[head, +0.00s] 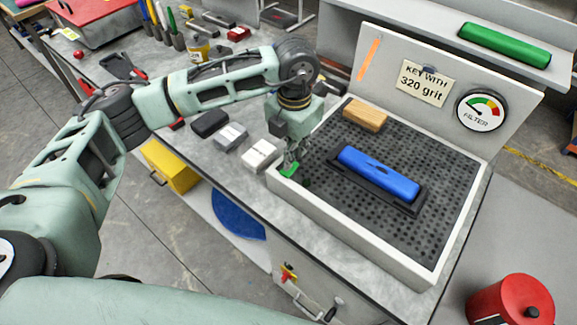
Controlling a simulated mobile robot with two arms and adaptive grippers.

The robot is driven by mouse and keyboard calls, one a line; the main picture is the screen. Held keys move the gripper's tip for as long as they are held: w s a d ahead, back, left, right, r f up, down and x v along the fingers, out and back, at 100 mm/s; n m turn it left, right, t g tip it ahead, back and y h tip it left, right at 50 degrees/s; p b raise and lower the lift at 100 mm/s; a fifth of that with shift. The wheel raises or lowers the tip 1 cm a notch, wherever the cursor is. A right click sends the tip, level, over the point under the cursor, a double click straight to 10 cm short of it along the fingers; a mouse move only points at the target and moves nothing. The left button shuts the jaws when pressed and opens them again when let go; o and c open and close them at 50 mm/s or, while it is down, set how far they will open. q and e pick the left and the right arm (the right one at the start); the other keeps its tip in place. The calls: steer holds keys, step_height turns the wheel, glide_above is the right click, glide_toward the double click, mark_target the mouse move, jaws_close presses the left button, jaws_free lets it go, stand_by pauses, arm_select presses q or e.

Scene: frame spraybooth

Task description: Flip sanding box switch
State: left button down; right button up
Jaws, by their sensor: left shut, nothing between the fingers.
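The sanding box (400,265) is a pale tray with a dark perforated top and an upright back panel. A small green part (290,169), which may be its switch, shows at the box's left front corner. My left gripper (289,160) points down at this corner, shut and empty, with its fingertips at the green part. I cannot tell whether they touch it. The fingers partly hide the green part, so its position is unclear. A small red and yellow fitting (288,273) is on the bench front below. My right gripper is out of view.
A blue sanding block (380,172) on a dark base and a wooden block (365,115) lie on the perforated top. A white block (261,154), a grey block (230,136) and a black block (209,123) sit left of the box. A red canister (510,302) stands at lower right.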

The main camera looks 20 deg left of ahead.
arm_select(q)
steer(key=shift+s+f+b, duration=0.1)
steer(key=shift+f+b, duration=0.75)
steer(key=shift+f, duration=0.2)
stand_by(0.4)
steer(key=shift+r+p, duration=0.45)
steer(key=shift+r, duration=0.35)
steer(key=shift+r+p, duration=1.25)
steer(key=shift+r, duration=1.55)
